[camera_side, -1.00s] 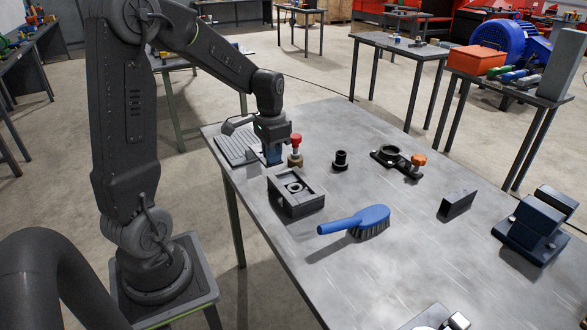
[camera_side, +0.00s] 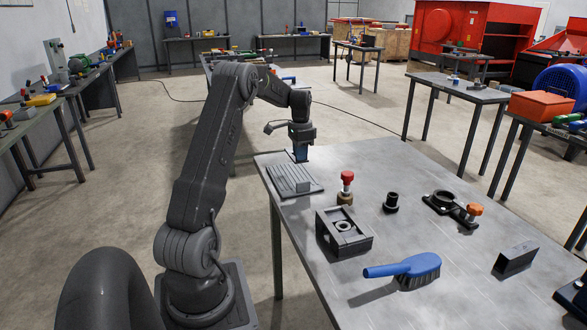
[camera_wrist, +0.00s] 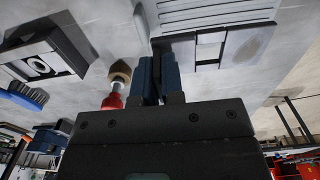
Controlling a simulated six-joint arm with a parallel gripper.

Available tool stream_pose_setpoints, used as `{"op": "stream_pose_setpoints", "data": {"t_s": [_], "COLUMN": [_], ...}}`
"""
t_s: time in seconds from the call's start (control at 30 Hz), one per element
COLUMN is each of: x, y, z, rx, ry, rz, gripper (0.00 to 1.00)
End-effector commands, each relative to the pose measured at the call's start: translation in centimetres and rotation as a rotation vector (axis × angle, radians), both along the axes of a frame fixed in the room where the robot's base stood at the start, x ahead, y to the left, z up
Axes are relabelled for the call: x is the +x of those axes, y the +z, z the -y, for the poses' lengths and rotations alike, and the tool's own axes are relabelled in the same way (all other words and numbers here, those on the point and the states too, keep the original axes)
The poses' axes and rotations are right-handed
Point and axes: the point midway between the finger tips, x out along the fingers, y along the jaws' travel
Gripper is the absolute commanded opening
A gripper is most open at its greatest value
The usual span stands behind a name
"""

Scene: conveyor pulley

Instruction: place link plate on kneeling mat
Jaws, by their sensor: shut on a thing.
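The kneeling mat (camera_side: 290,181) is a grey ribbed pad lying flat at the table's far left corner. My gripper (camera_side: 300,156) points down by the mat's far edge, with blue fingers. In the wrist view my gripper (camera_wrist: 155,62) is shut on a thin dark piece, taken as the link plate (camera_wrist: 158,46), seen nearly edge-on between the fingers. Most of that piece is hidden, and I cannot tell whether it touches the mat.
A red-knobbed brass piece (camera_side: 346,188) stands right of the mat. Nearby are a grey block with a round bore (camera_side: 344,232), a black bushing (camera_side: 391,203), a black bracket with an orange knob (camera_side: 452,208), a blue brush (camera_side: 405,268) and a dark block (camera_side: 515,258).

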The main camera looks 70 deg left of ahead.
Motion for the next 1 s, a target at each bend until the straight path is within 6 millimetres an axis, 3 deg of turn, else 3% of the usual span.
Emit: {"op": "stream_pose_setpoints", "data": {"t_s": [0.1, 0.2, 0.8, 1.0], "x": [-0.1, -0.2, -0.2, -0.2], "y": [-0.7, -1.3, -8.6, -8.9], "z": [-1.9, -2.4, -2.4, -2.5], "rx": [0.002, 0.001, 0.001, 0.004], "ry": [0.001, 0.000, -0.001, 0.000], "rz": [0.001, 0.001, 0.001, 0.003], "gripper": [0.00, 0.00, 0.00, 0.00]}}
